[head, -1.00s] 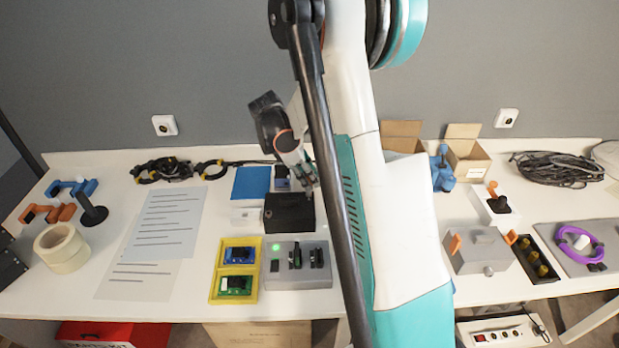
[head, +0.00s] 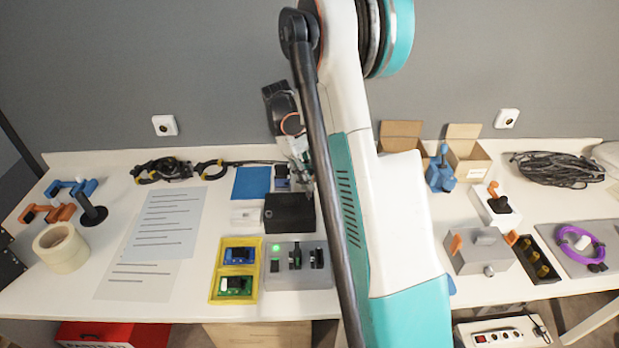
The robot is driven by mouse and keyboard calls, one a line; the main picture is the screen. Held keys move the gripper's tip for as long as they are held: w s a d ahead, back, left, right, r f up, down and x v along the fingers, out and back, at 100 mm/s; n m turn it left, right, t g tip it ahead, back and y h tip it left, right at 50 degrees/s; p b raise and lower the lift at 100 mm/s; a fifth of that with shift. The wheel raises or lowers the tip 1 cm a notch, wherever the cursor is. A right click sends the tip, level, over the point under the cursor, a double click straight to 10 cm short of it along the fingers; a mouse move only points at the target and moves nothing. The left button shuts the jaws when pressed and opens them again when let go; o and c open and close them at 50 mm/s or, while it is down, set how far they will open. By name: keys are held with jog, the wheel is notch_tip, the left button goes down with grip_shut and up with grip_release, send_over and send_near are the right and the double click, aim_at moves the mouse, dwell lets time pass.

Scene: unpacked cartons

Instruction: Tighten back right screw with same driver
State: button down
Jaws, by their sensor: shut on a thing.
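My gripper (head: 306,180) is at the back right of a black box (head: 288,213) on the bench. It is small in the head view and partly covered by my own arm. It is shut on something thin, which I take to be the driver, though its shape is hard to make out. The back right corner of the black box is close to the gripper tip. The screws are too small to see, and I cannot tell whether the tip touches one.
A grey fixture (head: 297,265) with a green light and a yellow tray (head: 235,270) with two boards stand in front of the box. A blue pad (head: 251,183) and a small white box (head: 245,217) are to its left. Papers (head: 160,225) lie further left.

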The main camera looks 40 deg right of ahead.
jog(key=shift+r, duration=0.15)
jog(key=shift+r+p, duration=1.45)
jog(key=shift+r, duration=0.7)
